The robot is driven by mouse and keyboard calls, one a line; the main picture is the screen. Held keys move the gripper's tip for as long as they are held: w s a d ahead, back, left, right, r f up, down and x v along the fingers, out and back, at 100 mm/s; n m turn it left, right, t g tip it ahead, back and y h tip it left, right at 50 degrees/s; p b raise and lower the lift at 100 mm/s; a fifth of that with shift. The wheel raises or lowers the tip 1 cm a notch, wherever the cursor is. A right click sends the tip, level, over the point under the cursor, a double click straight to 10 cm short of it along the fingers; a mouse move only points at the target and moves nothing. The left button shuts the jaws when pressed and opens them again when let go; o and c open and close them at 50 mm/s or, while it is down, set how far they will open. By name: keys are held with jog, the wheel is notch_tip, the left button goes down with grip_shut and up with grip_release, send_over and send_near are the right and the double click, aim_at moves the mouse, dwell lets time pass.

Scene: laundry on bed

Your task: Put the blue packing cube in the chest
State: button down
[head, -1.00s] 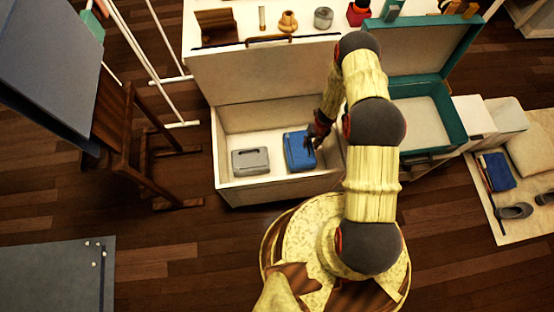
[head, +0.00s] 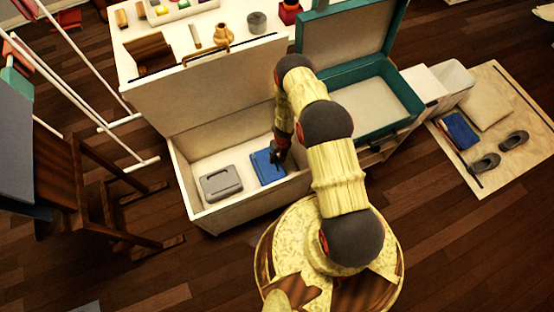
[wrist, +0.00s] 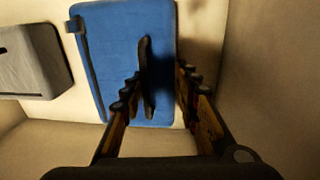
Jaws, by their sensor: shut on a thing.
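The blue packing cube (head: 264,170) is inside the open white chest (head: 250,207), in its right part. It also shows in the wrist view (wrist: 115,50), with a dark strap handle on top. My gripper (head: 277,154) reaches down into the chest at the cube's right side. In the wrist view my gripper's fingers (wrist: 155,90) stand on either side of the dark handle, and my gripper is shut on the cube there. I cannot tell whether the cube rests fully on the chest floor.
A grey case (head: 221,183) lies left of the cube in the chest; it also shows in the wrist view (wrist: 32,62). The chest lid (head: 215,85) stands raised behind. A teal open suitcase (head: 400,92) is to the right. A wooden chair (head: 90,185) stands left.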

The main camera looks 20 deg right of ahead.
jog(key=shift+f, duration=0.1)
jog(key=c, duration=1.3)
grip_release()
jog(key=shift+c, duration=0.2)
notch_tip(320, 180, up, 12)
jog(key=d+p, duration=0.1)
jog(key=p, duration=0.4)
jog(key=shift+d, duration=0.25)
